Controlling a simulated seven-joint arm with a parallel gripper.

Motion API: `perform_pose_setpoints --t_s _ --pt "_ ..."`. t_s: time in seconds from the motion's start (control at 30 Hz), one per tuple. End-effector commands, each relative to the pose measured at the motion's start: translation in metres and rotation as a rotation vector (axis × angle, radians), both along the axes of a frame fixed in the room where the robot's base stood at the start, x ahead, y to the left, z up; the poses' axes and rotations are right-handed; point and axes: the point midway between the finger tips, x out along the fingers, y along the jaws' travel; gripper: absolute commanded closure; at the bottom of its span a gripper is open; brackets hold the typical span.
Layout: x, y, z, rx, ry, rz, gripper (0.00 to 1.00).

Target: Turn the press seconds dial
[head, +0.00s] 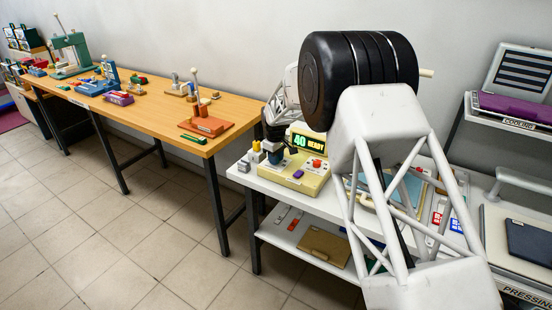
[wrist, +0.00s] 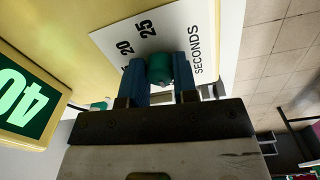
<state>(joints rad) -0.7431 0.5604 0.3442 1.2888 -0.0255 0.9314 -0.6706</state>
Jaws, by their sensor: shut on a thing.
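The press seconds dial (wrist: 160,64) is a green knob on a white plate (wrist: 207,18) printed "SECONDS", with 20 and 25 showing beside it in the wrist view. My gripper (wrist: 159,84) has its blue fingers closed on either side of the knob. In the head view my gripper (head: 275,155) is at the left part of the cream-yellow control box (head: 302,181), and the dial cannot be made out there. The display (head: 309,143) reads "40 READY". Part of the display (wrist: 24,103) also shows in the wrist view, with "40" upside down.
The box stands on a white shelf unit (head: 262,184) with a brown board (head: 324,246) below. A wooden bench (head: 150,118) with several fixtures is at left. At right are a purple pack (head: 512,106) on the cooling shelf and a dark blue pack (head: 530,240). The tiled floor in front is clear.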

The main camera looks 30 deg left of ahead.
Motion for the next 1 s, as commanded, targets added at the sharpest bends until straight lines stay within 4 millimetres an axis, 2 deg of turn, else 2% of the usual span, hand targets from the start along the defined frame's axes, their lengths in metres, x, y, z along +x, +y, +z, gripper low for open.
perform_pose_setpoints --t_s 0.03,0.17,0.2,0.63,1.0 --pt "0.000 0.000 0.000 0.000 0.000 0.000 0.68" --pt "0.000 0.000 0.000 0.000 0.000 0.000 0.48" --pt "0.000 0.000 0.000 0.000 0.000 0.000 0.47" --pt "0.000 0.000 0.007 0.001 -0.001 -0.001 0.47" --pt "-0.001 0.000 0.049 0.001 -0.001 -0.001 0.47"
